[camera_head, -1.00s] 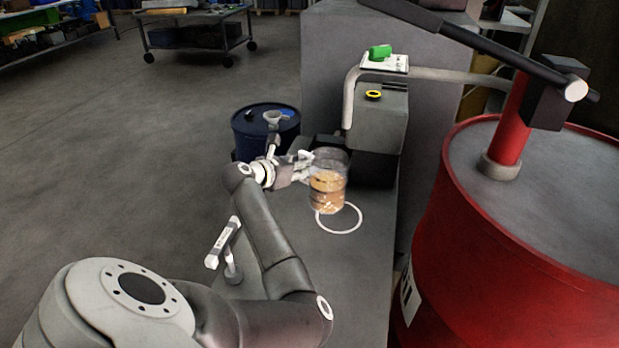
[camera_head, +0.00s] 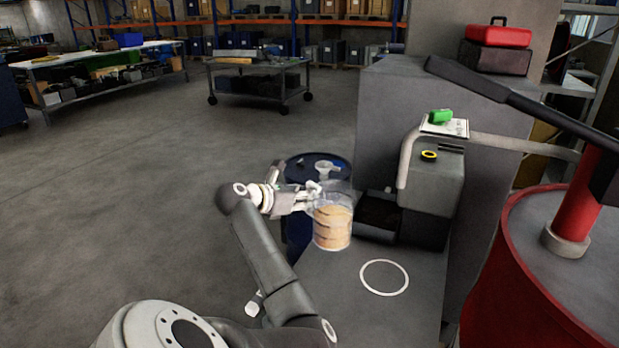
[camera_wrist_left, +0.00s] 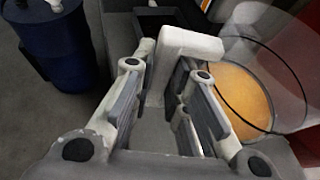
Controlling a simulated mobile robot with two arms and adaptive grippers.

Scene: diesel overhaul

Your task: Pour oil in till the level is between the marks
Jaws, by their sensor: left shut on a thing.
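A clear jug (camera_head: 333,228) with amber oil in it is held upright above the bench, left of and behind a white ring mark. My left gripper (camera_head: 308,198) is shut on the jug's pale handle (camera_wrist_left: 190,43), which shows between the fingers in the left wrist view. The oil surface (camera_wrist_left: 240,95) shows inside the jug there. No level marks can be made out. My right gripper is out of view.
The white ring (camera_head: 384,277) lies on the bare grey bench (camera_head: 375,320). A blue drum (camera_head: 300,235) with a funnel (camera_head: 328,168) stands behind the jug. A bent grey pipe (camera_head: 408,160) crosses near the block. A red drum (camera_head: 520,270) stands at the right.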

